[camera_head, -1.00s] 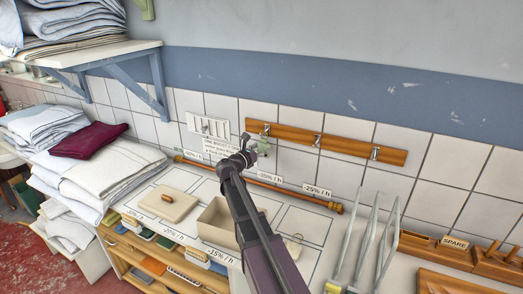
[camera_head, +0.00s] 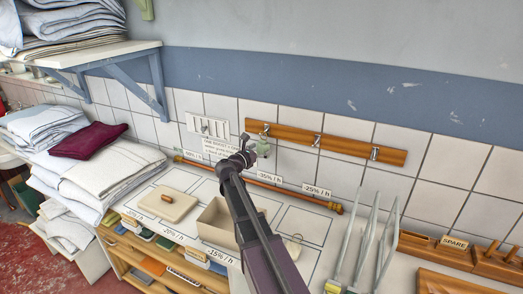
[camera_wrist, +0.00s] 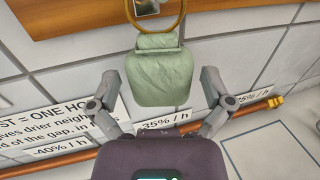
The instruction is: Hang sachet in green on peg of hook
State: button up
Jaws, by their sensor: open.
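The green sachet (camera_wrist: 158,75) is a soft, pale green pouch with a tan ring (camera_wrist: 184,15) at its top. In the wrist view it hangs upright in front of the tiles, with the ring up at a metal hook (camera_wrist: 147,7) on the wooden rail. The ring's upper part is cut off, so its seat on the peg is not fully shown. In the head view the sachet (camera_head: 263,148) is below the rail's left hook (camera_head: 265,129). My gripper (camera_wrist: 160,95) is open, with its fingers apart on either side of the sachet's lower part, not visibly touching it.
The wooden rail (camera_head: 345,146) has further hooks to the right, both bare. A copper pipe (camera_head: 290,192) runs low along the wall. Below are an open box (camera_head: 212,222), a tan lid (camera_head: 168,204) and an upright metal rack (camera_head: 365,250). Folded linens (camera_head: 95,175) stand left.

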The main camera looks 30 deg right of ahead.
jog(key=v, duration=1.2)
jog(key=shift+s, duration=0.1)
dwell(0.4)
